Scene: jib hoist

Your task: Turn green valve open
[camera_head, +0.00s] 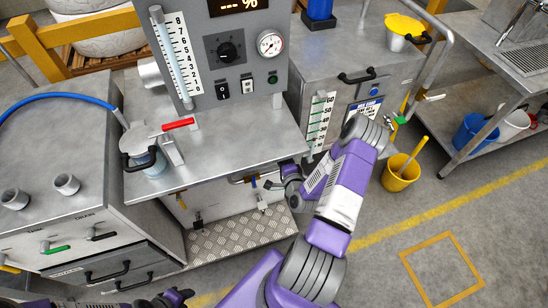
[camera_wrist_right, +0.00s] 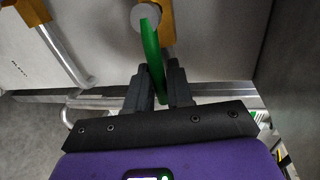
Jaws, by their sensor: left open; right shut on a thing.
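The green valve handle (camera_wrist_right: 152,50) shows in the right wrist view as a narrow green lever, seen nearly edge-on. It joins a round grey cap (camera_wrist_right: 145,17) beside a yellow fitting (camera_wrist_right: 168,22). My right gripper (camera_wrist_right: 157,82) is shut on the lower end of this lever, one dark finger on each side. In the head view my right arm reaches across the middle, and I cannot make out its grip on the lever there. My left gripper (camera_head: 180,296) is open at the bottom edge of the head view, partly cut off and apart from the valve.
A steel workbench (camera_head: 235,140) carries a gauge panel (camera_head: 225,48) and a red-handled lever (camera_head: 179,124). A drain cabinet (camera_head: 60,215) stands at left. A yellow bucket (camera_head: 401,173) stands on the floor right of my arm. Floor at lower right is clear.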

